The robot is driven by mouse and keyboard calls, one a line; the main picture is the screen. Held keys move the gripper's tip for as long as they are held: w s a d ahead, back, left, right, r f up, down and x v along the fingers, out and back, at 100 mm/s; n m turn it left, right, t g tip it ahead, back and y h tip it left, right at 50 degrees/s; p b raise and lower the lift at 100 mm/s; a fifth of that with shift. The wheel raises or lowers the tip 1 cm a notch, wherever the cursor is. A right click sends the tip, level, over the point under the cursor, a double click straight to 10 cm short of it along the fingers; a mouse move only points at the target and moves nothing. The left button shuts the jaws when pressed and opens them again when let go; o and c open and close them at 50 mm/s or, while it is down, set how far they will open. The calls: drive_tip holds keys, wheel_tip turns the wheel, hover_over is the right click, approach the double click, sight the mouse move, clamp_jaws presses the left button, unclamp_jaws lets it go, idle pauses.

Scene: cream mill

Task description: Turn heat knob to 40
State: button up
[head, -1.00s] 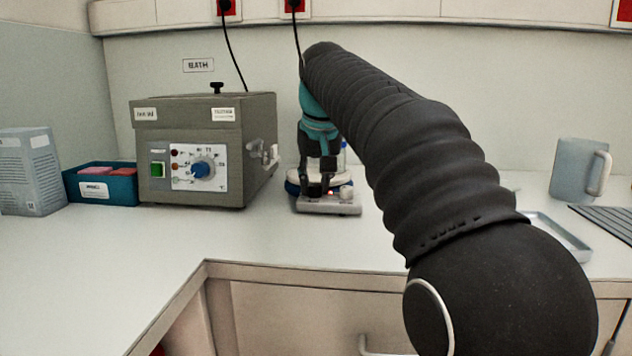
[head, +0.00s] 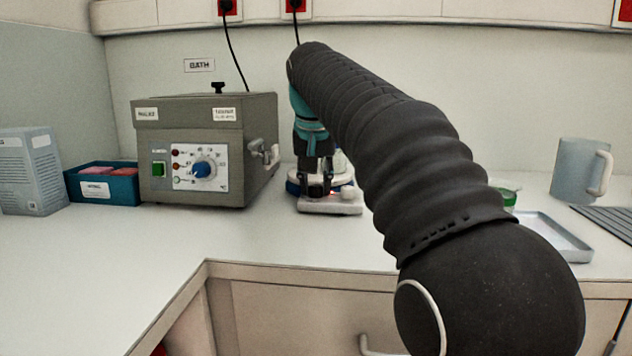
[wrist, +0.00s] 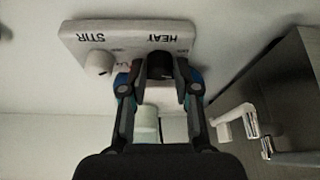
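A small white hotplate stirrer (head: 330,207) stands on the counter. In the wrist view its pale front panel (wrist: 125,38) appears upside down, lettered STIR and HEAT. The dark heat knob (wrist: 160,66) is under the HEAT lettering, and the white stir knob (wrist: 99,63) is to its left. My gripper (wrist: 160,78) has one finger on each side of the heat knob; whether the fingers touch it is unclear. In the head view my gripper (head: 314,188) is at the stirrer's front left and hides the heat knob. The knob's setting cannot be read.
A grey bath unit (head: 205,110) with a blue dial (head: 203,170) and side tap (head: 264,153) stands left of the stirrer. A teal bin (head: 120,190) and grey box (head: 30,170) are further left. A tray (head: 550,240) and jug (head: 578,170) are right. The front counter is clear.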

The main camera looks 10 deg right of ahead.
drive_tip(key=shift+o, duration=1.3)
drive_tip(key=shift+r, duration=0.1)
drive_tip(key=v, duration=1.1)
drive_tip(key=shift+s+r, duration=0.3)
drive_tip(key=shift+r, duration=0.05)
drive_tip(key=shift+a, duration=0.1)
